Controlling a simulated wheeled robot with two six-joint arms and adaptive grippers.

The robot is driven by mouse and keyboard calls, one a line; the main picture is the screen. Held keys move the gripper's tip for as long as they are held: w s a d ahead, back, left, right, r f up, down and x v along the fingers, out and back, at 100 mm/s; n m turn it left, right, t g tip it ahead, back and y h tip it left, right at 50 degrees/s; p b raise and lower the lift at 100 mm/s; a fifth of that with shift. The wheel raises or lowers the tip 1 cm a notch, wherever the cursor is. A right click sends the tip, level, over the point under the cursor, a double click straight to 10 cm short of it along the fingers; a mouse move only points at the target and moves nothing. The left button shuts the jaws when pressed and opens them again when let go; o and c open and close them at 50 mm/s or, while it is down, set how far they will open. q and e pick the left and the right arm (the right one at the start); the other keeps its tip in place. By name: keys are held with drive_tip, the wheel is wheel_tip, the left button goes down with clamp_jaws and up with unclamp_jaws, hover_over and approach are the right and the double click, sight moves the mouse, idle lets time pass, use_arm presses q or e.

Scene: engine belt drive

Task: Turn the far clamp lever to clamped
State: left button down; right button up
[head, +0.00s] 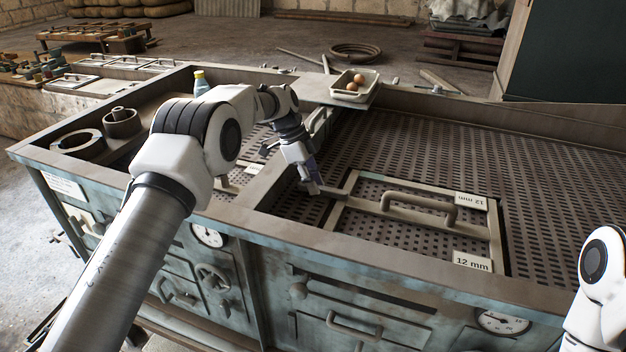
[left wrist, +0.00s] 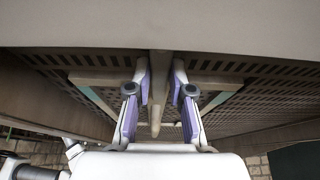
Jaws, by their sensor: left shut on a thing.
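A short bar-like clamp lever (head: 332,193) is at the left edge of the framed 12 mm screen (head: 405,183). My left gripper (head: 312,187) reaches down to it and is shut on it. In the left wrist view the lever (left wrist: 156,100) runs between the purple-padded fingers of the gripper (left wrist: 161,85). The gripper and arm partly hide the lever in the head view, and I cannot make out a second lever or any clamp mark. Only a white link of my right arm shows at the right edge; its gripper is out of view.
The screen carries a raised handle (head: 420,204) and a 12 mm label (head: 472,261). A tray with brown eggs (head: 354,87) stands on the far divider. A capped bottle (head: 200,83) and a round ring (head: 82,141) are at the left. Perforated deck lies clear to the right.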

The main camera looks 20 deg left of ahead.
use_arm(q)
drive_tip(key=shift+s+d+f, duration=0.1)
drive_tip(key=shift+f, duration=0.2)
drive_tip(key=c, duration=1.2)
unclamp_jaws()
drive_tip(key=shift+o, duration=0.8)
drive_tip(key=shift+d+r, duration=0.1)
drive_tip(key=shift+r, duration=0.15)
drive_tip(key=v, duration=1.1)
drive_tip(key=shift+w+r, duration=0.25)
drive_tip(key=shift+r, duration=0.1)
